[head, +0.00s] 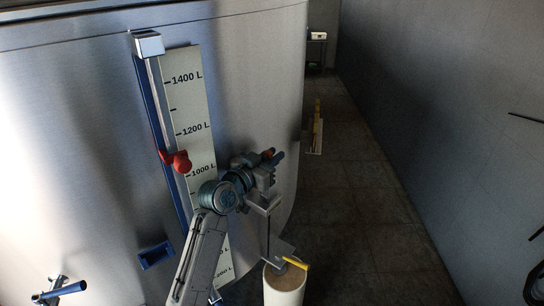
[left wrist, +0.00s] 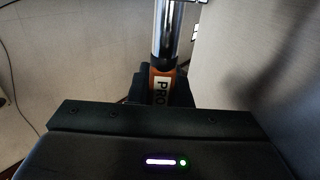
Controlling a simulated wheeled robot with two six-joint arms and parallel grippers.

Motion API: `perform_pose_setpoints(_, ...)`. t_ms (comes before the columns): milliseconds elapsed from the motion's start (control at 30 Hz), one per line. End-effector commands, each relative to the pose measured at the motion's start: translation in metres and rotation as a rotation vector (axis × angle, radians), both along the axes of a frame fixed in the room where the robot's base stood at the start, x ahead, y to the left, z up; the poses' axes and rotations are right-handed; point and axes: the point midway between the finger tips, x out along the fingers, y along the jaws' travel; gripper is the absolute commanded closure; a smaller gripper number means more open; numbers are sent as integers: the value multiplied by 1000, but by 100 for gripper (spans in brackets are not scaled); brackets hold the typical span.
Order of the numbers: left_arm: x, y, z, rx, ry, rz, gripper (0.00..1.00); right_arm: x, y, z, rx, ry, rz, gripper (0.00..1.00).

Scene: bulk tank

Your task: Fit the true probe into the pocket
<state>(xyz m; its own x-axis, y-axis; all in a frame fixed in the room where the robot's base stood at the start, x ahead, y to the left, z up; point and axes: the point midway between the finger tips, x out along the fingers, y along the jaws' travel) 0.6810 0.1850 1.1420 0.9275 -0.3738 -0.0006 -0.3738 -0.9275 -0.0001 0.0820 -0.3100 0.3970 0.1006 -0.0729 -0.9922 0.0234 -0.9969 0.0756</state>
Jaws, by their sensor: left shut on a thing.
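In the left wrist view, a probe (left wrist: 173,35) with a shiny metal shaft and an orange band lettered "PRO" stands between the dark fingers of my left gripper (left wrist: 163,88). The gripper is shut on the orange band. In the head view, my left gripper (head: 266,168) is beside the tank's right side, right of the level scale, with a small orange part (head: 268,154) showing at it. Most of the probe is hidden there by the gripper. I cannot make out the pocket for certain. My right gripper is not in view.
The large steel tank (head: 90,130) fills the left, with a litre scale (head: 190,105) and a red slider (head: 180,161). A blue bracket (head: 155,256) and a blue-handled fitting (head: 65,289) sit low. A pale cylinder (head: 284,287) stands below my gripper.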

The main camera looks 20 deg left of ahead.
Motion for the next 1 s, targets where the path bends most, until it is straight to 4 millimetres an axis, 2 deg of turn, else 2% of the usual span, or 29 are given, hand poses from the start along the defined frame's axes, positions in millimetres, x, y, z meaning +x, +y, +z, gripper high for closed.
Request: perform_pose_setpoints(1000, 0, 0, -27, 0, -1, 0, 100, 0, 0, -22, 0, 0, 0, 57)
